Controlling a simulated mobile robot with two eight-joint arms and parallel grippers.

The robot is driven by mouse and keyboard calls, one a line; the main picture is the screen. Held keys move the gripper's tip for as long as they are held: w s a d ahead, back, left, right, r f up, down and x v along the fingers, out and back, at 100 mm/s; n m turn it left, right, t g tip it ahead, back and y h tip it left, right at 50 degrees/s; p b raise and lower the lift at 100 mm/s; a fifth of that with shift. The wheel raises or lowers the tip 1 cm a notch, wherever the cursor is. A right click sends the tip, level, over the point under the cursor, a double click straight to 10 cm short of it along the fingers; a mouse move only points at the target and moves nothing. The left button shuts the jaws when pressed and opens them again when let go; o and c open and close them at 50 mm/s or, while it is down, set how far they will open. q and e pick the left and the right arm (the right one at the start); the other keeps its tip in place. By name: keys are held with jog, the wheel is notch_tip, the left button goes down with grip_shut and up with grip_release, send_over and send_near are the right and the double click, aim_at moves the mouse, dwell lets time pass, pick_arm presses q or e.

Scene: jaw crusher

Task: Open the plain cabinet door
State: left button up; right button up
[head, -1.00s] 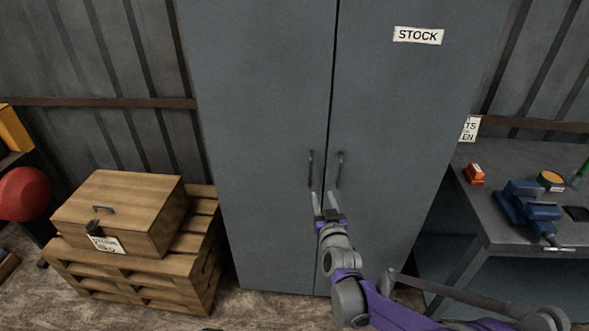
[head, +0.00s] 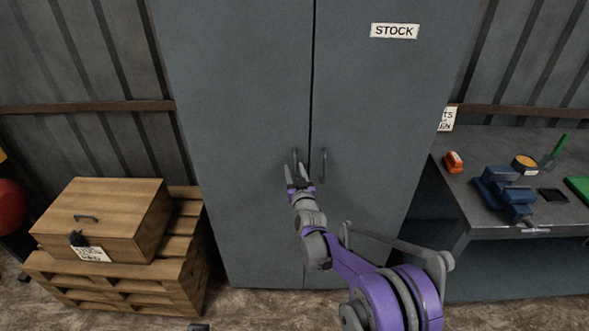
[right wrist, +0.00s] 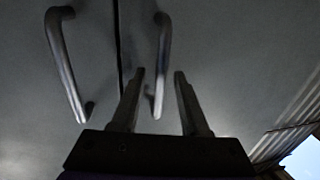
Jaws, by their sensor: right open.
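The tall grey cabinet has two closed doors. The plain door (head: 235,120) is the left one, without a label. Its dark upright bar handle (head: 294,158) is near the centre seam. The right door (head: 385,110) has a STOCK label and a matching handle (head: 323,165). My right gripper (head: 297,172) is open at the plain door's handle. In the right wrist view the open fingers (right wrist: 158,95) point at the cabinet, with one handle (right wrist: 162,60) between them and the other handle (right wrist: 62,65) outside. I cannot tell whether they touch it. My left gripper is not in view.
A wooden box (head: 105,215) with a latch sits on a pallet (head: 110,275) left of the cabinet. A workbench (head: 480,222) with a blue vise (head: 505,190) stands on the right. Floor shows in front of the plain door.

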jog(key=shift+w, duration=0.2)
jog(key=shift+c, duration=0.3)
grip_shut()
dwell(1.1)
